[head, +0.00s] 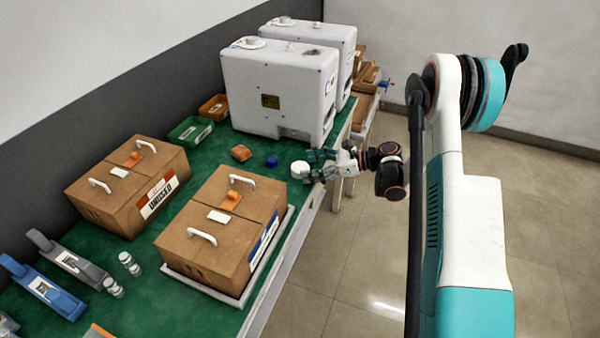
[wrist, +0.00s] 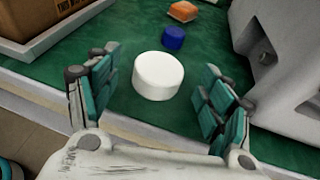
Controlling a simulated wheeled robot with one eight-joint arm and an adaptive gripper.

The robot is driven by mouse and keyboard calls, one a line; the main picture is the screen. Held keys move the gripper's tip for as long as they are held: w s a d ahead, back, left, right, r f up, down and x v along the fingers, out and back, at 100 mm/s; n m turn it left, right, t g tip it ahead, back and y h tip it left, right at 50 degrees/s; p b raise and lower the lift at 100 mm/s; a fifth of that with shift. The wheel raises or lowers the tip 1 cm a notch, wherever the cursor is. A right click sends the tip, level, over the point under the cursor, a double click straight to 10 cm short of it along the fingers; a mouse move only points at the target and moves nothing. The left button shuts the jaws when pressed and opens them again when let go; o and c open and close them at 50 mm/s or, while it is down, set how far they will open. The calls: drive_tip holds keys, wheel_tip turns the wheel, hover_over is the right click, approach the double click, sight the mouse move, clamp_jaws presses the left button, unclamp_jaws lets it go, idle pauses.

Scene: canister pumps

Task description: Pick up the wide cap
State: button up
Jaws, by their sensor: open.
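The wide cap is most likely the white round cap (wrist: 158,76), which lies flat on the green table mat between my open fingers in the wrist view. It also shows in the head view (head: 299,169) at the table's right edge, just left of my gripper (head: 318,165). My gripper (wrist: 160,103) is open, one finger on each side of the cap, with a gap to both. A smaller blue cap (wrist: 173,38) stands behind the white one; it also shows in the head view (head: 272,161).
An orange block (wrist: 183,11) lies beyond the blue cap. A large white machine (head: 278,90) stands to the right in the wrist view. A cardboard box (head: 215,235) on a white tray stands to the left. Green (head: 190,131) and orange bins (head: 213,107) sit at the back.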

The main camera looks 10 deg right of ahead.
drive_tip(key=shift+x, duration=0.75)
drive_tip(key=c, duration=0.9)
